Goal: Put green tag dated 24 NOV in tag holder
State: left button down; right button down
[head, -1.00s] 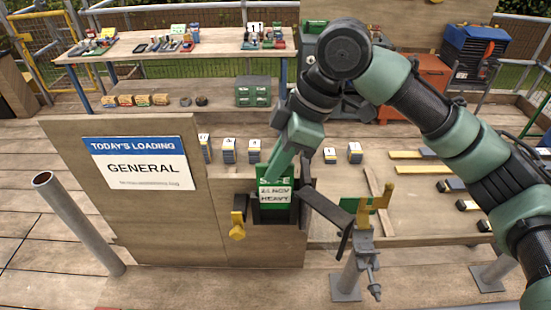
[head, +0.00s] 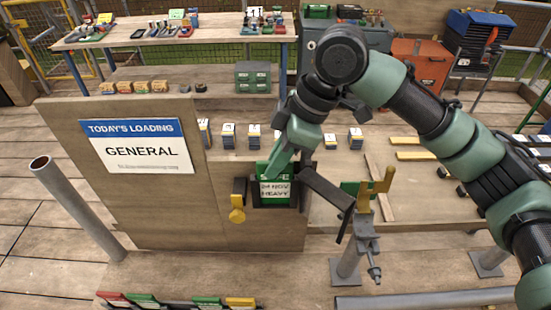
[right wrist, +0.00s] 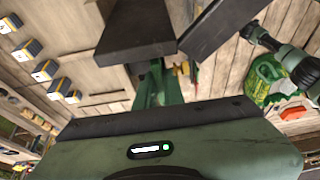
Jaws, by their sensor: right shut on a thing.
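The green tag (head: 275,187) reads "24 NOV HEAVY" on a white label. It is upright at the dark tag holder (head: 275,206) on the wooden panel, in the head view. The holder's dark frame shows at the tag's sides and below it. Whether the tag is fully seated I cannot tell. My right gripper (head: 279,164) is shut on the tag's upper part, with the arm coming from above right. In the right wrist view, my right gripper (right wrist: 178,48) has a green piece between and below its dark fingers. My left gripper is not in view.
A yellow knob (head: 237,214) sits just left of the holder. A clamp stand (head: 362,240) with a yellow bracket stands to the right. A white "GENERAL" sign (head: 138,147) is on the panel. Several coloured tags (head: 207,302) lie along the bottom edge. A grey post (head: 75,208) stands left.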

jog(key=c, duration=1.4)
grip_release()
jog(key=shift+c, duration=0.2)
